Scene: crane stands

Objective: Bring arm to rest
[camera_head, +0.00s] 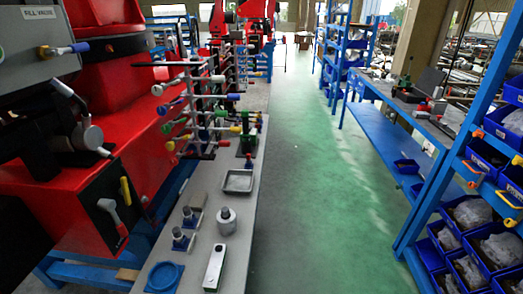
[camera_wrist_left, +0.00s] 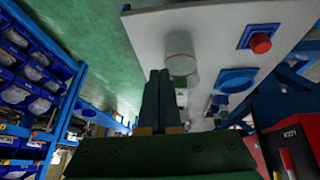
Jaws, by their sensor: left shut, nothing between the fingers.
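My left gripper (camera_wrist_left: 158,95) shows in the left wrist view. Its two dark fingers are together, with nothing between them. It is in front of the pale work table (camera_wrist_left: 225,30), and I cannot tell how far the fingertips are from it. A pale cylinder (camera_wrist_left: 180,50) shows just beyond the fingertips, apart from them as far as I can tell. Neither gripper shows in the head view, and my right gripper is in no view.
The long grey table (camera_head: 235,255) holds a metal cylinder (camera_head: 226,221), a dark tray (camera_head: 238,181), a blue ring (camera_head: 164,277) and a rack of coloured handles (camera_head: 205,110). Red machinery (camera_head: 110,90) stands left. Blue bin shelves (camera_head: 480,200) stand right. The green floor between (camera_head: 310,180) is clear.

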